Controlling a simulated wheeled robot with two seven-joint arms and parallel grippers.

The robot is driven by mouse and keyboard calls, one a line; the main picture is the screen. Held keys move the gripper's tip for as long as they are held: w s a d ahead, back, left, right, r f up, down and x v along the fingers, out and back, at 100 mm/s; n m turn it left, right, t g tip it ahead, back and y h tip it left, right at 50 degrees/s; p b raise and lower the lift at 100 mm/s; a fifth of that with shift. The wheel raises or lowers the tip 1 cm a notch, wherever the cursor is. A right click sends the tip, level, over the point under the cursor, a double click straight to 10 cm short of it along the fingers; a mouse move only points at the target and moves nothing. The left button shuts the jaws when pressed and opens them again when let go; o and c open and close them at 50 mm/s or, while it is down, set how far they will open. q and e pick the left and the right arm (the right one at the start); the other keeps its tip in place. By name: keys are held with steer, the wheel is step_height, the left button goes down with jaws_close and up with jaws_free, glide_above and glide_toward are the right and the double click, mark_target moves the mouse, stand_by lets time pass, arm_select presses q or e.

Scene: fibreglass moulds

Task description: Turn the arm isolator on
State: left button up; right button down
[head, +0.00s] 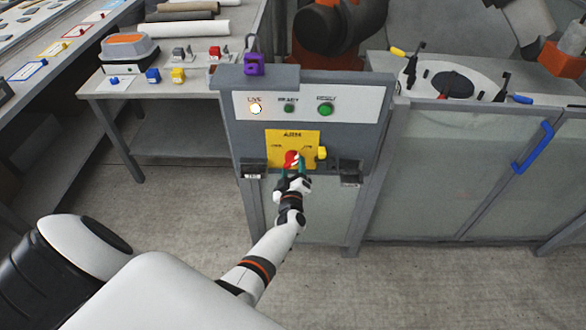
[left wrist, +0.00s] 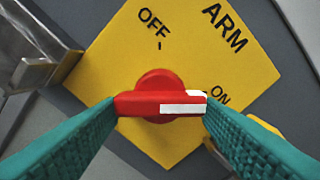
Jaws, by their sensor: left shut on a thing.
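The arm isolator is a red rotary handle (left wrist: 140,104) on a yellow plate (left wrist: 105,50) marked ARM, OFF and ON. In the head view the plate (head: 272,138) is on the front of a grey panel, with the red handle (head: 291,157) at its middle. My left gripper (head: 292,172) reaches up to it from below. In the left wrist view my left gripper's teal fingers (left wrist: 160,108) are shut on the handle's two ends. My right gripper is not in view.
Above the plate are a lit white lamp (head: 256,108) and two green round fittings. A yellow block (head: 322,153) sits just right of the plate. A fenced enclosure with a blue handle (head: 533,147) stands to the right.

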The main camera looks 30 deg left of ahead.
arm_select(q)
steer(key=shift+f, duration=0.1)
stand_by(0.3)
steer(key=o, duration=1)
steer(key=p+v, duration=0.4)
steer(key=v, duration=0.8)
steer(key=shift+p, duration=0.4)
